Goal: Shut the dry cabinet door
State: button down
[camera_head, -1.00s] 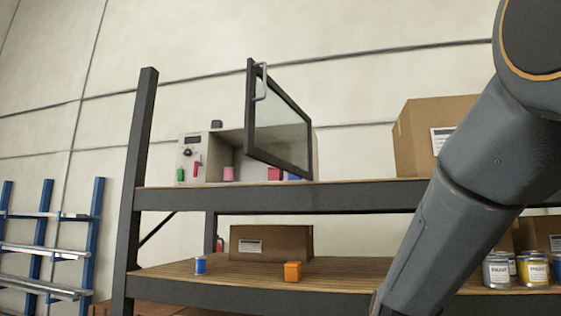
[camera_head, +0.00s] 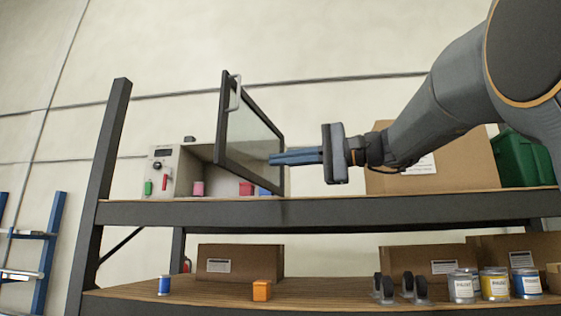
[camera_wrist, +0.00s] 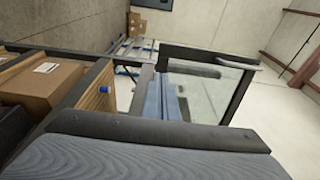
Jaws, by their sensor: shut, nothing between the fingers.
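The dry cabinet (camera_head: 190,152) stands on the upper shelf, a pale box with a control panel on its left front. Its dark-framed glass door (camera_head: 250,137) stands wide open, swung out towards me, with a metal handle (camera_head: 234,93) at its free upper edge. The door also shows in the wrist view (camera_wrist: 207,84). My gripper (camera_head: 271,159) is shut and empty, its blue fingers pointing left at the door's right, hinge-side part. In the wrist view the fingers (camera_wrist: 160,84) overlap the door frame; I cannot tell whether they touch it.
Small coloured items, including a pink one (camera_head: 198,188) and a red one (camera_head: 246,188), sit in the cabinet. A large carton (camera_head: 440,174) and a green bin (camera_head: 522,160) stand right on the upper shelf. The lower shelf holds an orange block (camera_head: 261,290), cartons and cans.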

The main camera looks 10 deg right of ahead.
jog(key=p, duration=0.4)
send_near(228, 166)
jog(key=x, duration=0.4)
jog(key=shift+a+r, duration=0.15)
jog(key=shift+a, duration=0.3)
jog(key=shift+x, duration=0.85)
jog(key=shift+w, duration=0.1)
